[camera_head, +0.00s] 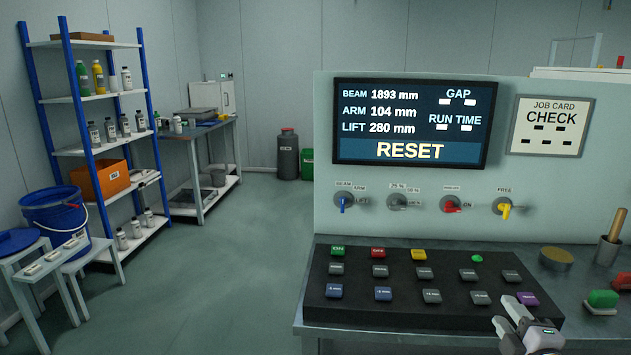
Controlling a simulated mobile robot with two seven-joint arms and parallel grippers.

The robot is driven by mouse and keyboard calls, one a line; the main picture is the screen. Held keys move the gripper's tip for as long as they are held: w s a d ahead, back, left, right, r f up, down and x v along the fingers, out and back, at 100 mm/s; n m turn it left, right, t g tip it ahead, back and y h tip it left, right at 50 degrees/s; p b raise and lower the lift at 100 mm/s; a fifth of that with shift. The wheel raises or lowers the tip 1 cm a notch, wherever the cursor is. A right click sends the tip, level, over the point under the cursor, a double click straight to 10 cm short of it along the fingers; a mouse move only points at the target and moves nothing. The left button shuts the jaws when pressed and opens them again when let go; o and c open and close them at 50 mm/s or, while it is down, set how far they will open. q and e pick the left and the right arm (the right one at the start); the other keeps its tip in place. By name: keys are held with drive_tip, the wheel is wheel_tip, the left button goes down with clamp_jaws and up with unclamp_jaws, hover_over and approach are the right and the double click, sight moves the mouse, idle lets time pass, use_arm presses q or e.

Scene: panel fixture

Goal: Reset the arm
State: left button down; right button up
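The screen (414,123) on the panel reads BEAM 1893 mm, ARM 104 mm, LIFT 280 mm and a large RESET. Below it are a blue knob (343,203) marked BEAM and ARM, a grey knob (397,202), a red knob (452,205) and a yellow knob (505,209). The black button box (350,309) carries green, red, yellow, grey, blue and purple buttons; most labels are too small to read. My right gripper (519,301) is at the box's front right, near the purple button (528,298); contact is unclear. My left gripper is out of view.
A job card (549,126) reads CHECK. Right of the box are a brass-coloured round dish (556,257), a pot with a wooden handle (608,250) and a green-topped block (602,299). At left are a shelf rack (95,98), a blue bucket (57,214) and open floor (240,265).

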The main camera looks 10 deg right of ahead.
drive_tip(key=s+a+f+m+g+y+p, duration=0.2)
drive_tip(key=s+a+f+m, duration=0.3)
drive_tip(key=s+a+f, duration=0.3)
drive_tip(key=s+a+f+m+g+y+p, duration=0.2)
drive_tip(key=s+a+f+m+g+y, duration=0.2)
drive_tip(key=s+a+f, duration=0.4)
drive_tip(key=a+f+m+y, duration=0.1)
drive_tip(key=a+f, duration=0.1)
drive_tip(key=a, duration=0.5)
drive_tip(key=shift+s+a+f+m, duration=0.15)
drive_tip(key=shift+s+f+m, duration=0.05)
drive_tip(key=shift+s+m, duration=0.2)
drive_tip(key=shift+w, duration=0.1)
